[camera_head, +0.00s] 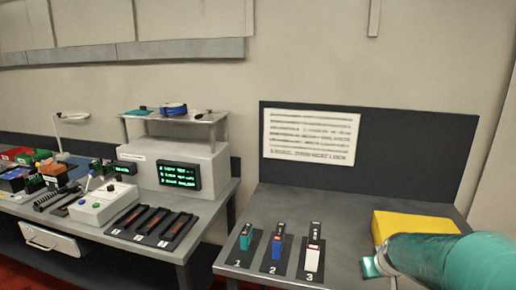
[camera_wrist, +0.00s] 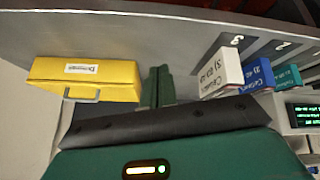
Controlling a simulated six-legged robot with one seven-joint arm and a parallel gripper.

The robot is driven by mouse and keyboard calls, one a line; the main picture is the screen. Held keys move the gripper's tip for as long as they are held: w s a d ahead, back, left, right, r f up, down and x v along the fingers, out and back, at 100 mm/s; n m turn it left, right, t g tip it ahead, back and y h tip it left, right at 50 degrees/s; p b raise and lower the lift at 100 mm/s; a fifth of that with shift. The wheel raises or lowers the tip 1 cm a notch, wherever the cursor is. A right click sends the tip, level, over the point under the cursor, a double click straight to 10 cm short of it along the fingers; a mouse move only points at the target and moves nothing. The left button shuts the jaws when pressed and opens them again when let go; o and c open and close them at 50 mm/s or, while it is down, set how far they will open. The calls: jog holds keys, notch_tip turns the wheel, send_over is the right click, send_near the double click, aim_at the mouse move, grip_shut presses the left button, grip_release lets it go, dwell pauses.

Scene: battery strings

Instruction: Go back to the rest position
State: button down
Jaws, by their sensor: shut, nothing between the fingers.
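My gripper (camera_head: 371,267) is at the lower right of the head view, in front of the yellow case (camera_head: 405,222). In the wrist view its green fingers (camera_wrist: 157,86) are together with nothing between them. The wrist view is upside down and shows the yellow case (camera_wrist: 85,76) to the left of the fingers, apart from them. Three battery modules stand in a row on the right table: teal (camera_head: 246,238), blue (camera_head: 277,252) and white (camera_head: 313,260), at marks 1, 2 and 3. In the wrist view the white module (camera_wrist: 222,73) is closest to the fingers.
A dark back panel (camera_head: 400,150) with a white notice (camera_head: 311,136) stands behind the right table. The left bench holds a grey tester (camera_head: 180,165) with a lit screen, a white button box (camera_head: 103,203) and empty dark slots (camera_head: 150,225). A gap separates the tables.

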jog(key=s+a+r, duration=0.4)
jog(key=s+a, duration=0.4)
jog(key=s, duration=0.3)
jog(key=s+a+r+g+y, duration=0.1)
jog(key=s+a+r, duration=0.4)
jog(key=s+a, duration=0.3)
jog(key=s, duration=0.2)
jog(key=shift+s+a+r+y, duration=0.15)
jog(key=shift+s+y, duration=0.15)
jog(key=shift+s, duration=0.05)
